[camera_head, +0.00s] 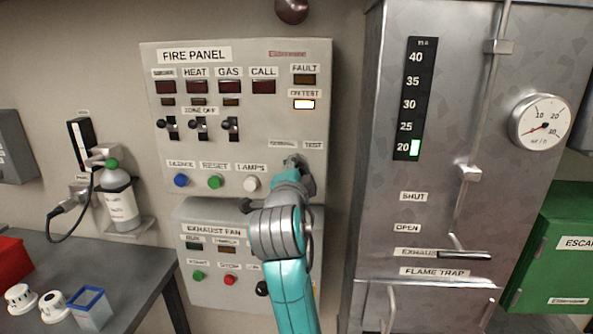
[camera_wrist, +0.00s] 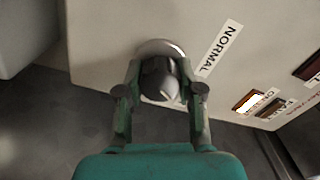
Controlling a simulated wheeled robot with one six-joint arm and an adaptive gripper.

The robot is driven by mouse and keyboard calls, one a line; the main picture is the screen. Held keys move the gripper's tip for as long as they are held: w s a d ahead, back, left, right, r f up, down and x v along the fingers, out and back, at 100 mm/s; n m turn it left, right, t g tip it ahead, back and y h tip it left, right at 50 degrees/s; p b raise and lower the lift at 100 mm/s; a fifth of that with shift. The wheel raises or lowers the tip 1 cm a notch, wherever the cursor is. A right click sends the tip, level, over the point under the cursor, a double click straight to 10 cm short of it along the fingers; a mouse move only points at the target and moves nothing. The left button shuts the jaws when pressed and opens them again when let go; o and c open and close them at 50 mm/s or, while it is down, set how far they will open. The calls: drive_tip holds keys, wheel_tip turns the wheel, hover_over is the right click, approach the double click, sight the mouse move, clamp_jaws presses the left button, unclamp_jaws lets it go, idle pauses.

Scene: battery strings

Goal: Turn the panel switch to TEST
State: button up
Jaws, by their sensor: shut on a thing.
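The fire panel (camera_head: 240,60) is the pale grey box on the wall in the head view. Its switch is a dark round knob (camera_wrist: 158,80) on a bright metal collar in the wrist view. My gripper (camera_wrist: 160,88) is shut on the knob, one finger on each side. A pale pointer line shows on the knob's face. The NORMAL label (camera_wrist: 218,50) is beside it; the TEST label (camera_head: 313,145) is up and right of my gripper (camera_head: 296,164) in the head view. The ON TEST lamp (camera_head: 304,104) is lit. My gripper mostly hides the knob in the head view.
Blue, green and white buttons (camera_head: 215,182) lie left of my gripper. Toggle switches (camera_head: 200,128) sit above them. The exhaust fan panel (camera_head: 205,270) is below, partly behind my arm. A metal cabinet (camera_head: 450,80) stands close on the right, with a narrow gap.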

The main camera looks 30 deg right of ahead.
drive_tip(key=shift+m, duration=1)
drive_tip(key=shift+f, duration=0.1)
drive_tip(key=o, duration=1.2)
drive_tip(key=shift+c, duration=0.2)
drive_tip(key=shift+s, duration=0.1)
drive_tip(key=v, duration=1.2)
